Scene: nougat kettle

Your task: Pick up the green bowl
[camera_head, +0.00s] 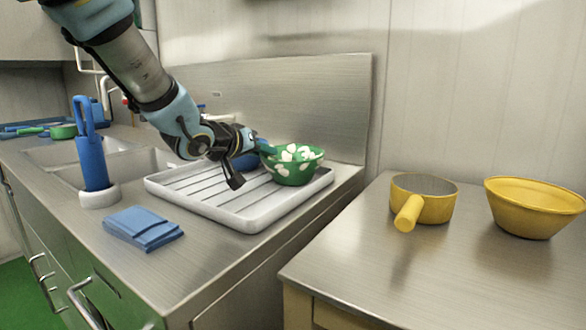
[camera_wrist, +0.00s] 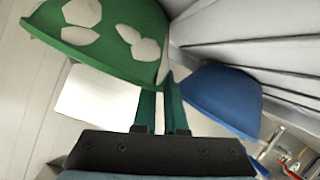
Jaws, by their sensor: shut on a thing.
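The green bowl (camera_head: 292,170) with white patches is at the right end of the white drying rack, upright in the head view. In the wrist view the green bowl (camera_wrist: 112,45) fills the upper left. My gripper (camera_head: 258,147) reaches the bowl's left rim from the left. In the wrist view my gripper (camera_wrist: 160,92) has its two fingers close together at the bowl's edge, shut on its rim. Whether the bowl touches the rack is hard to tell.
A blue bowl (camera_wrist: 222,100) lies close beside my fingers on the white rack (camera_head: 220,208). A folded blue cloth (camera_head: 143,228) and a blue utensil in a holder (camera_head: 91,160) are nearer the sink. A yellow pot (camera_head: 436,207) and yellow bowl (camera_head: 533,213) stand on the right table.

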